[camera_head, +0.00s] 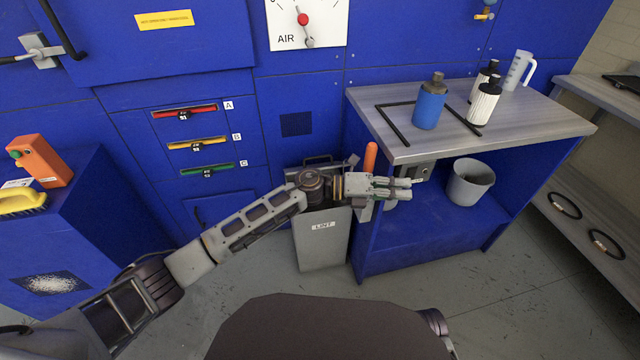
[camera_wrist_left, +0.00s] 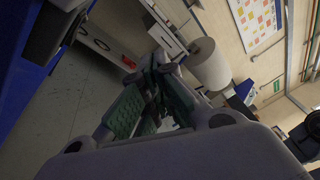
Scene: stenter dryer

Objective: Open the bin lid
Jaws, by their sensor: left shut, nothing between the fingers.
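The grey bin (camera_head: 320,245) marked LINT stands on the floor left of the workbench. A dark panel with a handle (camera_head: 318,159) shows above its body; I take it to be the lid. My left arm crosses in front of it and hides its lower part, so I cannot tell how far it is open. My left gripper (camera_head: 408,188) is shut and empty, right of the bin and in front of the workbench's open underside. Its green-padded fingers also show in the left wrist view (camera_wrist_left: 148,105). My right gripper is not in view.
An orange upright handle (camera_head: 370,158) is just behind my left gripper. The workbench (camera_head: 540,125) holds a blue bottle (camera_head: 430,105) and other containers. A grey bucket (camera_head: 468,182) sits on its lower shelf. Coloured handles A, B and C line the blue machine (camera_head: 120,125). Floor in front is clear.

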